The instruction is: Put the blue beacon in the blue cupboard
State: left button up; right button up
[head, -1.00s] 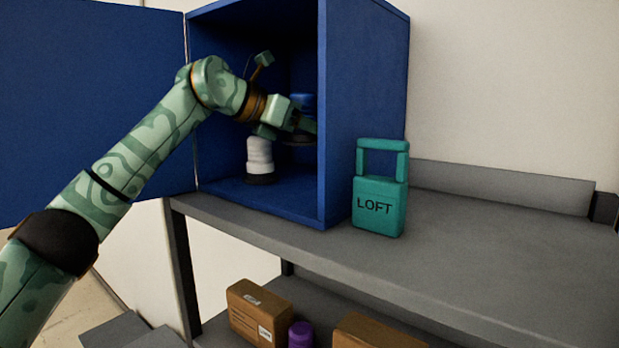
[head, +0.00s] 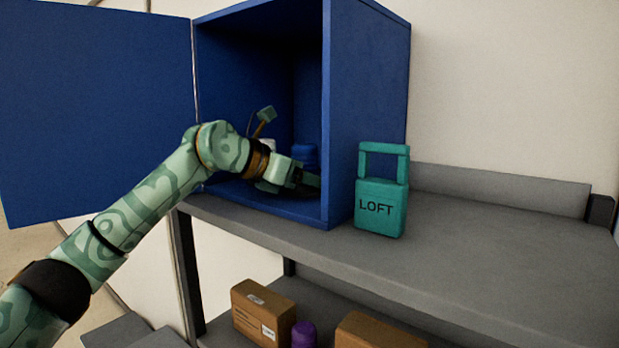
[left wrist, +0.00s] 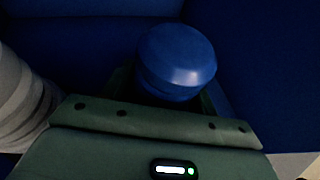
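The blue cupboard (head: 366,110) stands on the grey shelf top with its door (head: 95,110) swung open to the left. My left gripper (head: 308,181) is inside it, low near the cupboard floor. The blue beacon (head: 304,155) stands upright at the gripper, its rounded top showing above the fingers. In the left wrist view the blue beacon (left wrist: 177,62) sits between the dark fingers, which appear shut on it. Its lower part is hidden, so I cannot tell whether it touches the floor. My right gripper is not in view.
A white ribbed object (head: 267,144) stands in the cupboard left of the beacon, mostly hidden by my wrist. Boxes (head: 262,312) and a purple object (head: 304,335) are on the lower shelf.

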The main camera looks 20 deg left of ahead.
pick_arm(q)
jog(key=shift+o, duration=0.8)
jog(key=shift+r, duration=0.1)
jog(key=shift+s+a+r, duration=0.15)
jog(key=b+v, duration=0.2)
jog(key=v, duration=0.9)
jog(key=shift+s+a+r, duration=0.15)
jog(key=shift+s, duration=0.05)
